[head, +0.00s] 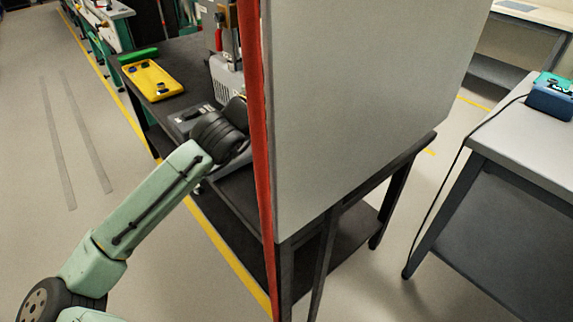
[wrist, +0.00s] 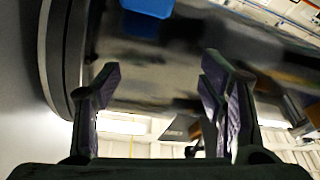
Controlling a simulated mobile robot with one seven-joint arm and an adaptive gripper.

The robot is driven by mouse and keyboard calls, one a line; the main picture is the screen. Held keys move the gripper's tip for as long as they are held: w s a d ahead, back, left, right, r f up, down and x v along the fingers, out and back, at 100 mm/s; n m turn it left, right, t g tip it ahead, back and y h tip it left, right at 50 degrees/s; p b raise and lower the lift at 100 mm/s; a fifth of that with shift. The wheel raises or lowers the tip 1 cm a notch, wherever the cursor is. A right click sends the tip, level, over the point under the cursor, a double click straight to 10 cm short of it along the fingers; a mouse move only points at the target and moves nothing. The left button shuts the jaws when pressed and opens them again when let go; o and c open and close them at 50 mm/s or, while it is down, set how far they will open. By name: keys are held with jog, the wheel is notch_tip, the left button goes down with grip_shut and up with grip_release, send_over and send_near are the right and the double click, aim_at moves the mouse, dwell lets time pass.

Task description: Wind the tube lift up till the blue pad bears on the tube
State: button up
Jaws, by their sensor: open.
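My gripper (wrist: 160,88) is open in the wrist view, its two fingers well apart with dark purple inner faces. Nothing is clearly held between them. Beyond the fingers is a broad dark, glossy surface (wrist: 150,60), with a dark rounded rim (wrist: 58,60) on the left. A blue patch (wrist: 148,7) shows at the top edge; I cannot tell if it is the blue pad. In the head view my arm reaches to a grey machine (head: 226,76) on the black bench; the gripper end is hidden behind a panel. The tube and the lift's winding part cannot be made out.
A large grey panel (head: 365,100) with a red edge (head: 255,120) stands close right of my arm. A yellow tray (head: 153,82) and a green block (head: 138,56) lie on the black bench (head: 190,48). A grey table (head: 520,140) with a blue device (head: 550,97) stands right. Floor is clear left.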

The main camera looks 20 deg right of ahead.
notch_tip(320, 180, up, 5)
jog(key=a+t+b, duration=0.1)
jog(key=b, duration=0.1)
jog(key=a+f+t+y+b, duration=0.1)
jog(key=a+f+b, duration=0.15)
jog(key=a, duration=0.35)
jog(key=m+g+y+b, duration=0.1)
jog(key=m+g+b, duration=0.2)
jog(key=m+g, duration=0.15)
send_near(287, 158)
jog(key=shift+w+a+r+g, duration=0.1)
jog(key=shift+w+r+g, duration=0.1)
jog(key=shift+r+g, duration=0.2)
jog(key=shift+f, duration=0.15)
jog(key=p+x, duration=0.2)
jog(key=x, duration=0.8)
jog(key=shift+w+d+f, duration=0.1)
jog(key=shift+d+f, duration=0.1)
jog(key=shift+c, duration=0.4)
jog(key=c, duration=1.1)
